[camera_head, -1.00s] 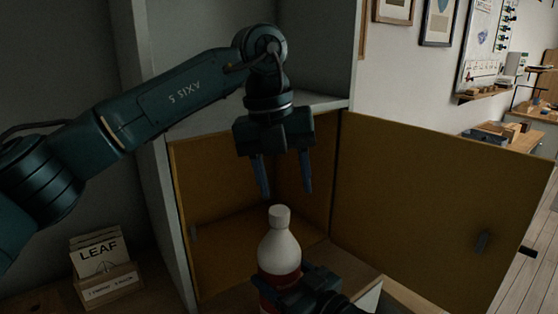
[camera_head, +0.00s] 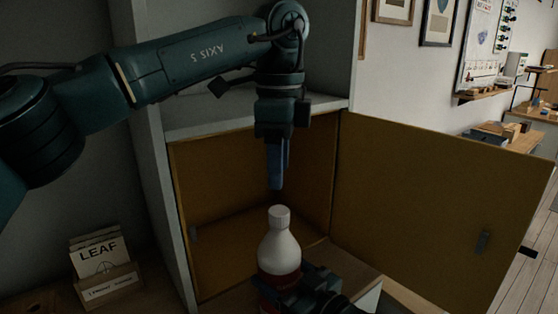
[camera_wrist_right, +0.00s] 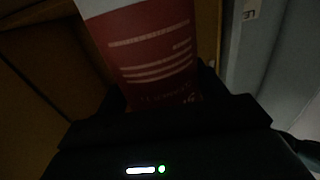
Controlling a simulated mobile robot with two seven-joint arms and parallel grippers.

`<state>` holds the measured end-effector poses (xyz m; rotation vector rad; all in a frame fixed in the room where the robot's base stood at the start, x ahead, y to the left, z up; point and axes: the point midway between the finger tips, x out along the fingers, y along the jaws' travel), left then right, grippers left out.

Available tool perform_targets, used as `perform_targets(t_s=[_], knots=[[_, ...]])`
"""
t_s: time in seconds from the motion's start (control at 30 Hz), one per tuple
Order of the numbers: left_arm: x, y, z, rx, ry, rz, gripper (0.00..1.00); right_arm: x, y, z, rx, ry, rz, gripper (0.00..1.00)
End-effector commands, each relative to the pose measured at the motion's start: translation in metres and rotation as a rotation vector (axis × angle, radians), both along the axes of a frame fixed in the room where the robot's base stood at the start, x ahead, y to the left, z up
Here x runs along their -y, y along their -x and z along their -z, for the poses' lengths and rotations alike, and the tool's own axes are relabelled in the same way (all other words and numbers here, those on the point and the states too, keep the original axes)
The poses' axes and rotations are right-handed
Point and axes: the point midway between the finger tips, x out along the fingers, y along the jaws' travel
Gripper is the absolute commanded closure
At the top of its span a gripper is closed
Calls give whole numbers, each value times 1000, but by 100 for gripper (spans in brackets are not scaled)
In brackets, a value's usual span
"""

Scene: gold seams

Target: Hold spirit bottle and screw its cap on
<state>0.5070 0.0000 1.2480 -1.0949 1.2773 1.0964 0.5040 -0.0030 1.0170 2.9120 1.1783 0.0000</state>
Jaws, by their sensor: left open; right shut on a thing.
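The spirit bottle (camera_head: 279,252) is white with a red label and stands upright at the lower middle of the head view. Its white cap (camera_head: 279,217) sits at the top of the neck; I cannot tell how tight it is. My right gripper (camera_head: 300,291) is shut on the bottle's lower body. The label (camera_wrist_right: 155,55) fills the middle of the right wrist view, between the dark fingers. My left gripper (camera_head: 275,188) points down just above the cap, apart from it. It is open, seen edge-on, with one finger hiding the other.
A grey cabinet with a brown-yellow interior (camera_head: 215,240) stands behind the bottle. Its open door (camera_head: 430,210) spreads to the right. A box of cards labelled LEAF (camera_head: 105,268) stands at the lower left.

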Motion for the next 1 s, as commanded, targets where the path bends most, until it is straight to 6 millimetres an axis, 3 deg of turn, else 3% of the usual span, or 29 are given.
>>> perform_targets(t_s=[0.27,0.7,1.0], knots=[[0,0,8,-1,0,3,50,0,0,1,-1,1,0,93],[0,0,70,-1,1,3,50,0,0,1,-1,1,0,93],[0,0,81,1,1,3,50,0,0,1,-1,1,0,93]])
